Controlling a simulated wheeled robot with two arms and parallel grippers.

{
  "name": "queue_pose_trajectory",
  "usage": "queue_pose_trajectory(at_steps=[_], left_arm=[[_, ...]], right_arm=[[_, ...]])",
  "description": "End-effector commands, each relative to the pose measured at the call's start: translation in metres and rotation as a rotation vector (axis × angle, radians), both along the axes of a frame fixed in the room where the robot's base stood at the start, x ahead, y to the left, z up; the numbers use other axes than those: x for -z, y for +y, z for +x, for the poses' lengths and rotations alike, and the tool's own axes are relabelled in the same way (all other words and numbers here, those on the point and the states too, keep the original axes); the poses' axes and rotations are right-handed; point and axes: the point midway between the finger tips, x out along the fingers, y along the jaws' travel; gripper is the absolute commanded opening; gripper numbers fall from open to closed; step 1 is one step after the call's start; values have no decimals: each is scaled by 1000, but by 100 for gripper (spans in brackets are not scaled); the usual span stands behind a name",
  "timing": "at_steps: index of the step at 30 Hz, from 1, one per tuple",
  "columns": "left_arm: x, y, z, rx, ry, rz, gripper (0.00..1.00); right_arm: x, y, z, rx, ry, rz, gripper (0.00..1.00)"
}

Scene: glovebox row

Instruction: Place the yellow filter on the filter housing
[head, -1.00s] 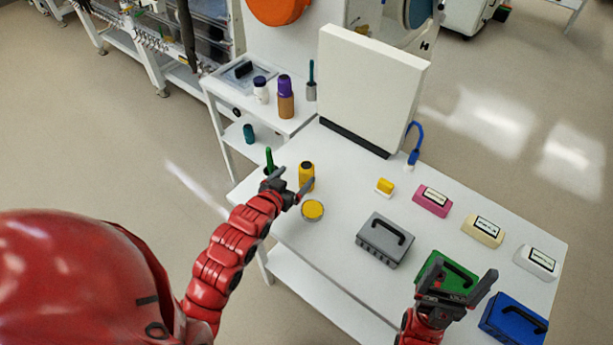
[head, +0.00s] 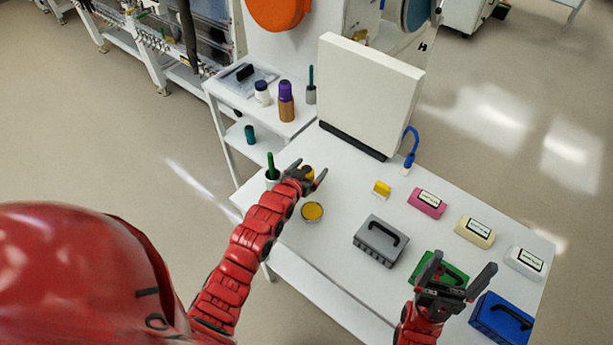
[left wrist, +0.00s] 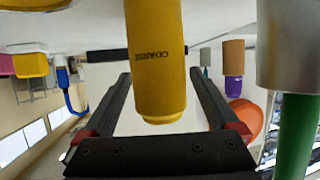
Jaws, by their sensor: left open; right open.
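The yellow filter (left wrist: 157,65) is an upright cylinder marked "COARSE", seen upside down in the left wrist view. In the head view it (head: 308,173) is mostly hidden by my left gripper (head: 311,170). That gripper is open, with a finger on either side of the filter; I cannot tell whether they touch it. A low round piece with a grey rim and yellow face (head: 312,211) lies on the table just in front of it; it may be the filter housing. My right gripper (head: 464,264) is open and empty above the green case (head: 452,278).
A green-handled tool in a cup (head: 271,174) stands close left of the left gripper. A grey case (head: 381,240), a yellow block (head: 381,188) and a blue case (head: 502,318) are to the right. A tall white panel (head: 371,95) stands behind.

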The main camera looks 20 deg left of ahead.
Motion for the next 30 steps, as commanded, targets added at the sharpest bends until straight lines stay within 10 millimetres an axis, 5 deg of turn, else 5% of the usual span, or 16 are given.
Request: queue_pose_trajectory(at_steps=[10, 25, 30], left_arm=[[2, 0, 4, -1, -1, 0, 92], [2, 0, 4, -1, -1, 0, 2], [1, 0, 4, -1, -1, 0, 0]], right_arm=[[-1, 0, 0, 0, 0, 0, 89], [-1, 0, 0, 0, 0, 0, 89], [-1, 0, 0, 0, 0, 0, 89]])
